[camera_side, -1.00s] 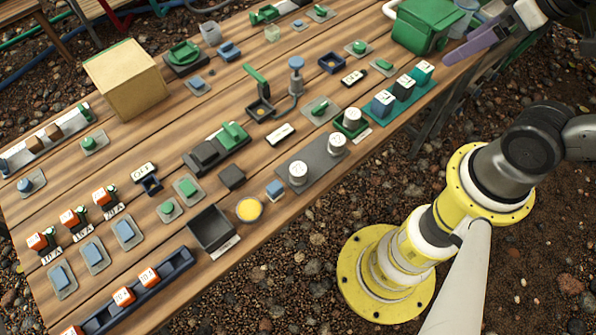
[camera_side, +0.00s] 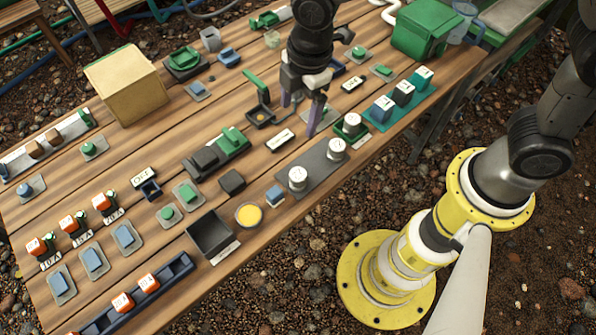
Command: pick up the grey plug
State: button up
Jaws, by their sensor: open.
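My gripper (camera_side: 299,117) hangs over the middle of the wooden table, fingers pointing down and apart, with nothing seen between them. Its right finger is over or beside a small light plate with a green part, now mostly hidden. I cannot tell for certain which piece is the grey plug. Candidates are grey cylinders with pale tops: one in a green square holder (camera_side: 350,126), just right of my gripper, and two on a long grey plate, a nearer one (camera_side: 298,177) and a farther one (camera_side: 336,148). A dark grey block (camera_side: 232,181) lies farther left.
A tan box (camera_side: 127,82) stands at the back left, and a green bin (camera_side: 426,30) at the back right. A teal strip with several labelled blocks (camera_side: 403,93) lies right of my gripper. An open dark tray (camera_side: 211,234) sits near the front edge. Small fittings crowd the table.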

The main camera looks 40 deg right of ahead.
jog(key=n+g, duration=0.1)
send_near(298, 174)
jog(key=shift+h, duration=0.3)
jog(key=f, duration=1.1)
jog(key=shift+a+f, duration=0.15)
jog(key=shift+a, duration=0.1)
grip_shut()
